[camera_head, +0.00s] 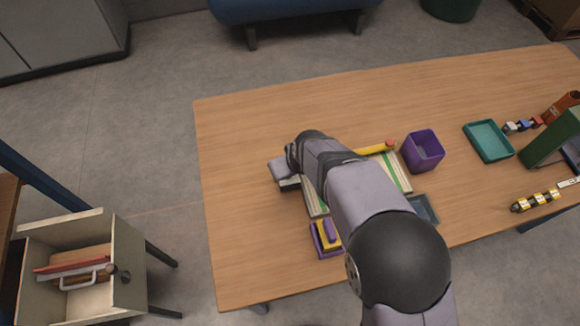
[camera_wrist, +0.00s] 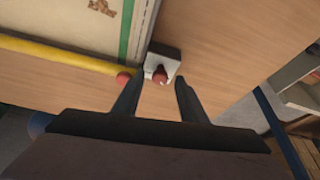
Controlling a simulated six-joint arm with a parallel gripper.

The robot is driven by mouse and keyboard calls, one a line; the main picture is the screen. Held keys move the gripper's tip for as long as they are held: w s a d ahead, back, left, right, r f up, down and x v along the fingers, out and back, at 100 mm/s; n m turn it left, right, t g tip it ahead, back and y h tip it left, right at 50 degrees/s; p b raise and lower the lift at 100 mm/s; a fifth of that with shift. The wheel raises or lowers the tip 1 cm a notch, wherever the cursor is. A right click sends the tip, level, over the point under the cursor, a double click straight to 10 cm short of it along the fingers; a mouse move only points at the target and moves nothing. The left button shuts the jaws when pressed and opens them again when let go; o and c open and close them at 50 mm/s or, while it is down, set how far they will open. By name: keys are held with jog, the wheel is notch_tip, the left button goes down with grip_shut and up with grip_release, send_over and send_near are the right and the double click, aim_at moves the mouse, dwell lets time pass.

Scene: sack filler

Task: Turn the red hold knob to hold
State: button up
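The red knob (camera_wrist: 160,73) sits on a small pale grey block (camera_wrist: 156,60) at the edge of a cream, green-striped board (camera_wrist: 80,25) in the wrist view. My gripper (camera_wrist: 161,79) is open, with one finger on each side of the knob in the picture. The knob lies between or just beyond the fingertips; I cannot tell whether either finger touches it. In the head view my gripper (camera_head: 284,174) is over the left end of the board (camera_head: 315,200), and the knob is not visible. A yellow bar (camera_wrist: 55,54) has a separate red ball (camera_wrist: 123,80) at its end.
A purple and yellow object (camera_head: 326,238) stands near the board's front. A purple bin (camera_head: 423,151), a teal tray (camera_head: 488,141) and a dark tray (camera_head: 424,208) are to the right. The table's left part (camera_head: 235,180) is clear. An open drawer box (camera_head: 85,265) stands off the table, lower left.

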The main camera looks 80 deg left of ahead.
grip_shut()
